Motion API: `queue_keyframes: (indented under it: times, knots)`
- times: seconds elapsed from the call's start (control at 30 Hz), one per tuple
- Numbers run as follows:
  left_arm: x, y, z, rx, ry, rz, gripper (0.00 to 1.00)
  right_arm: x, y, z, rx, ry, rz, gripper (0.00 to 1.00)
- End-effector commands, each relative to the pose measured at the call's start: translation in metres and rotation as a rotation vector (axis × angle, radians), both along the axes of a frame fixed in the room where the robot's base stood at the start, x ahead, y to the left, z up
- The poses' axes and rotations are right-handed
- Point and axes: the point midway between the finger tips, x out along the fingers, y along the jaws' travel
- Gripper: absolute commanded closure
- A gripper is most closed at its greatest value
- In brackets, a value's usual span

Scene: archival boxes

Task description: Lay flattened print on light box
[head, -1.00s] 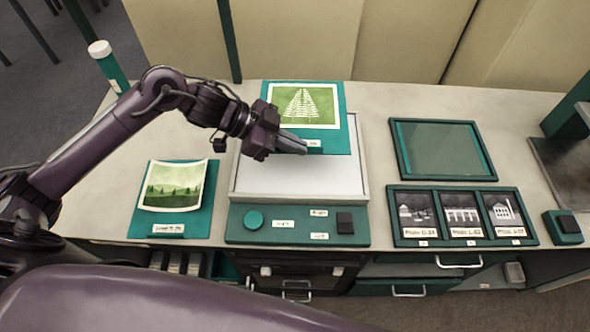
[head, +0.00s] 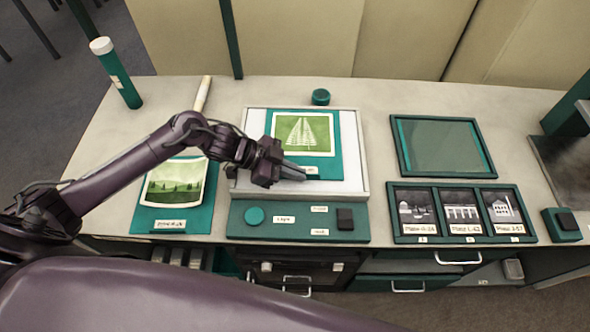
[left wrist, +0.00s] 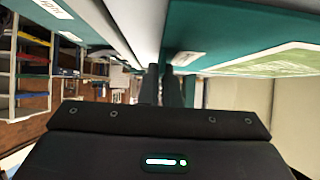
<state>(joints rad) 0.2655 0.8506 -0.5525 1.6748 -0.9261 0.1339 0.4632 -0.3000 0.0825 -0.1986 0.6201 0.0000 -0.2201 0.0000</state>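I cannot tell whether the board touches the light box's white surface. My left gripper (head: 302,174) is shut on the board's near edge beside its label. In the left wrist view the gripper's fingers (left wrist: 163,86) meet the edge of the teal board (left wrist: 215,25), with the green print (left wrist: 270,62) on it. My right gripper is not in view.
Another green landscape print (head: 173,182), curled at its edges, lies on a teal board at left, partly behind my arm. The control panel (head: 298,232) fronts the light box. A teal tray (head: 440,150) and framed photos (head: 460,213) are at right. A small teal cylinder (head: 320,97) stands behind.

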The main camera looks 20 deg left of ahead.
Motion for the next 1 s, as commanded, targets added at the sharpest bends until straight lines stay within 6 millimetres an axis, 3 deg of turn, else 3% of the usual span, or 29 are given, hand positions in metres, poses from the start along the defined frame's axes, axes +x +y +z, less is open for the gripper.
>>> queue_keyframes:
  times: [0.13, 0.33, 0.67, 1.0]
  knots:
    - [0.000, 0.000, -0.003, -0.001, -0.001, 0.001, 1.00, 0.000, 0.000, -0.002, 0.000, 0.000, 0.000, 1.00]
    - [0.000, 0.000, -0.003, 0.000, 0.000, 0.000, 0.75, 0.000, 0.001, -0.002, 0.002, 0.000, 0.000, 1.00]
    - [0.000, 0.000, 0.002, 0.000, -0.001, -0.001, 0.75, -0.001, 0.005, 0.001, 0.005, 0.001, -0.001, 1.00]
    - [-0.015, 0.050, 0.032, 0.006, 0.000, 0.001, 0.75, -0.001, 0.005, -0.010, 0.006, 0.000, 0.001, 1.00]
